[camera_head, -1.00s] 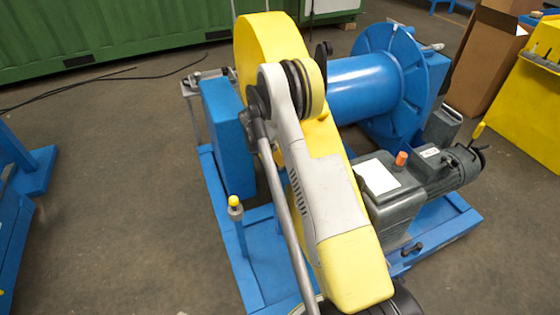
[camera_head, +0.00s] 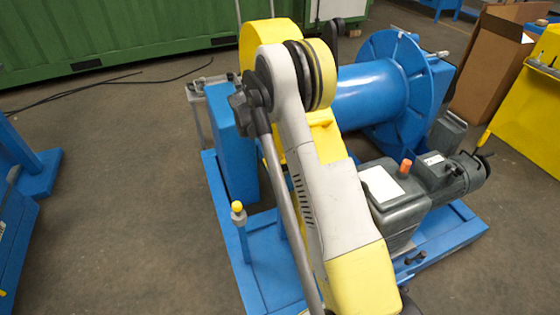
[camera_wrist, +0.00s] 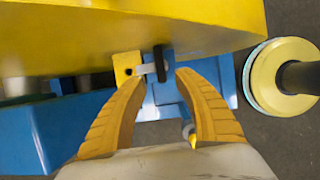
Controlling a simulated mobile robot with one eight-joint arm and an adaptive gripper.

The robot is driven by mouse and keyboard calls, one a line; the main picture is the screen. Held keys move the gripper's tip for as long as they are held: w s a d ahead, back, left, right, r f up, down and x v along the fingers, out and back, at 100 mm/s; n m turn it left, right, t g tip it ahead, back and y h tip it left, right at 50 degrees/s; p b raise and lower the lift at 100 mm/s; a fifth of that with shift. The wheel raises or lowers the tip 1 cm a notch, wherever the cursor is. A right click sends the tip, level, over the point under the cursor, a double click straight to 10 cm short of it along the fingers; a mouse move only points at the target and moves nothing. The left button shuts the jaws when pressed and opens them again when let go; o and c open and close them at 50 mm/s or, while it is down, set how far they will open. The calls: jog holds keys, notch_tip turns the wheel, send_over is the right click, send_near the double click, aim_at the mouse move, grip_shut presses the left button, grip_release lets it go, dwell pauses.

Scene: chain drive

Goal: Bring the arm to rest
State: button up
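My gripper (camera_wrist: 160,82) shows in the wrist view, its two yellow ribbed fingers apart with nothing held between them. Just beyond the fingertips are a black handle-like piece (camera_wrist: 160,62) on a short pale bar and a yellow tab (camera_wrist: 127,68) with a hole. The large yellow guard (camera_wrist: 150,25) fills the top of that view, close to the fingers. In the head view my grey and yellow arm (camera_head: 330,195) reaches across the middle, in front of the yellow guard (camera_head: 262,32). The gripper is not visible there.
The blue machine frame (camera_head: 455,230) carries a blue drum (camera_head: 370,88) and a grey motor unit (camera_head: 400,205). A yellow-knobbed post (camera_head: 238,213) stands left of my arm. A cardboard box (camera_head: 495,60) stands at upper right. Open floor (camera_head: 120,180) lies to the left.

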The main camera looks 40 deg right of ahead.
jog(key=shift+v, duration=1.15)
jog(key=s+a+r+m+t+y, duration=0.1)
jog(key=s+a+r+m+t, duration=0.15)
jog(key=s+a+r, duration=0.4)
jog(key=s+a+r+m+t, duration=0.2)
jog(key=s+a+r+m, duration=0.15)
jog(key=a+r, duration=0.6)
jog(key=s+a+r+m+t+y, duration=0.1)
jog(key=s+a+m, duration=0.3)
jog(key=s, duration=0.4)
jog(key=s+a+r+m+t+y, duration=0.2)
jog(key=s+a+m, duration=0.3)
jog(key=s, duration=0.4)
jog(key=shift+a+r+t, duration=0.3)
jog(key=shift+t, duration=0.05)
